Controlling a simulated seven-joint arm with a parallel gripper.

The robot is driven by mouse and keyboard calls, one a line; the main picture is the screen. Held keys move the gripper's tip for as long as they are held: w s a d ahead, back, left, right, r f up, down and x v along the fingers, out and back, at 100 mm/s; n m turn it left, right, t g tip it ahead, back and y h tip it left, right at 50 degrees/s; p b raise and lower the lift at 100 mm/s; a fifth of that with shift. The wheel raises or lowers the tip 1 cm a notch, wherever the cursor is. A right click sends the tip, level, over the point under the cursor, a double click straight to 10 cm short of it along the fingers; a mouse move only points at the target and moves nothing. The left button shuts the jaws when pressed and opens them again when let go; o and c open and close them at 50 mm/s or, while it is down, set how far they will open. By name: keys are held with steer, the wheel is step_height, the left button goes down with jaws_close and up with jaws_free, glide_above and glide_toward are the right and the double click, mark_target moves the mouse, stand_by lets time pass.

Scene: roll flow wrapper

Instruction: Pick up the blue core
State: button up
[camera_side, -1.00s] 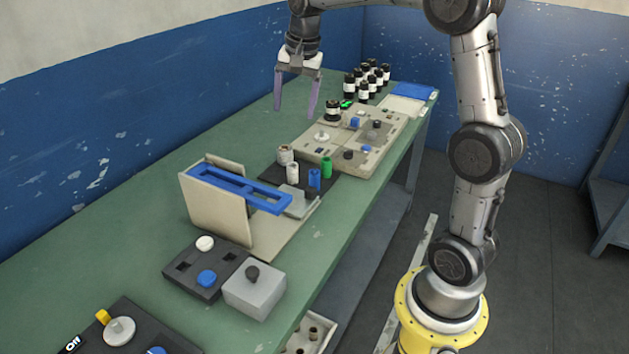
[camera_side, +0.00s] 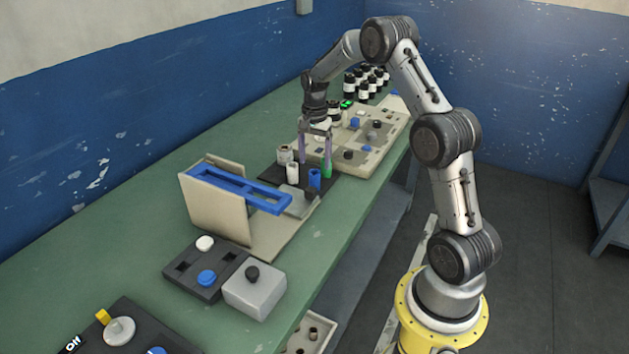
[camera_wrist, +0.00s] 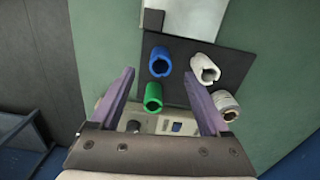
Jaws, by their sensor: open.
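The blue core (camera_side: 314,178) is a short hollow cylinder standing upright on a dark mat (camera_side: 268,172). In the wrist view the blue core (camera_wrist: 160,62) stands ahead of the fingertips, between their lines and a little left of the middle. A green core (camera_side: 326,168) stands close to it; in the wrist view the green core (camera_wrist: 153,97) lies nearer the fingers. A white core (camera_side: 292,172) stands on the other side. My gripper (camera_side: 315,162) is open and empty, above the mat by the cores. Its two purple fingers also show in the wrist view (camera_wrist: 160,82).
A roll with a printed wrap (camera_side: 284,154) stands behind the white core. A beige stand with a blue frame (camera_side: 238,188) is to the left, and a beige board with knobs (camera_side: 385,135) lies behind. Black bottles (camera_side: 365,85) stand farther back. Green bench is clear at left.

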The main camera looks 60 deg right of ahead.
mark_target(315, 180)
steer(key=shift+a+f, duration=0.1)
steer(key=shift+f, duration=2.8)
jaws_close()
